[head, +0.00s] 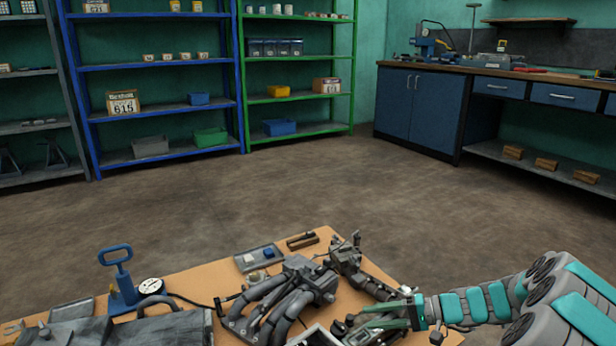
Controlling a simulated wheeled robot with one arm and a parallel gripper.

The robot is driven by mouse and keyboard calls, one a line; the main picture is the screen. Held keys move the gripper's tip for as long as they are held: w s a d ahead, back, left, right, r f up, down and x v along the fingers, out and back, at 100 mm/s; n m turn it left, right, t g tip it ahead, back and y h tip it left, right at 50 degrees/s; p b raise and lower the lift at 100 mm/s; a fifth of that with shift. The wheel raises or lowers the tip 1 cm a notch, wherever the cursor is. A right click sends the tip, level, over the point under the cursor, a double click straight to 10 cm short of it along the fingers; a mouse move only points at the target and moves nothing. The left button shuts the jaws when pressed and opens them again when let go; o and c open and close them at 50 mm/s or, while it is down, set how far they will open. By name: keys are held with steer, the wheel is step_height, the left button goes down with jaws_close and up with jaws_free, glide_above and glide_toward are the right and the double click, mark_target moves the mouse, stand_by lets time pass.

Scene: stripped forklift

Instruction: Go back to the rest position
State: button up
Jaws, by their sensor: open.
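My gripper (378,322) is at the lower middle right of the head view, low over the right part of the tan work table (215,268). It is open, and I see nothing between its fingers. My arm reaches in from the right edge. Grey engine-like metal parts (285,300) with curved pipes lie just left of my gripper. Whether my gripper touches anything on the table, I cannot tell.
A blue-handled tool (120,278), a round gauge (151,286) and a small tray (257,258) are on the table. Beyond is open brown floor (270,205). Blue shelves (160,67), green shelves (298,98) and a blue workbench (420,108) line the walls.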

steer(key=s+a+r+n+g+h+p, duration=0.2)
steer(key=s+a+r+g+h, duration=0.1)
steer(key=s+a+r, duration=0.45)
steer(key=s+a+r+n+g+h+p, duration=0.2)
steer(key=s+a+r+g, duration=0.15)
steer(key=s+r, duration=0.6)
steer(key=s+d+r+h+p, duration=0.1)
steer(key=s+d+h, duration=0.2)
steer(key=s, duration=0.4)
steer(key=s+d+r+t+h+p, duration=0.1)
steer(key=s+d+h+p, duration=0.1)
steer(key=s, duration=0.5)
steer(key=s+d+r+h+p, duration=0.1)
steer(key=s+d+r+h, duration=0.1)
steer(key=s, duration=0.5)
steer(key=shift+s+d+t+h+p, duration=0.2)
steer(key=shift+d+t+h+p, duration=0.15)
steer(key=shift+d+h, duration=0.55)
steer(key=shift+o, duration=0.3)
steer(key=shift+a, duration=0.1)
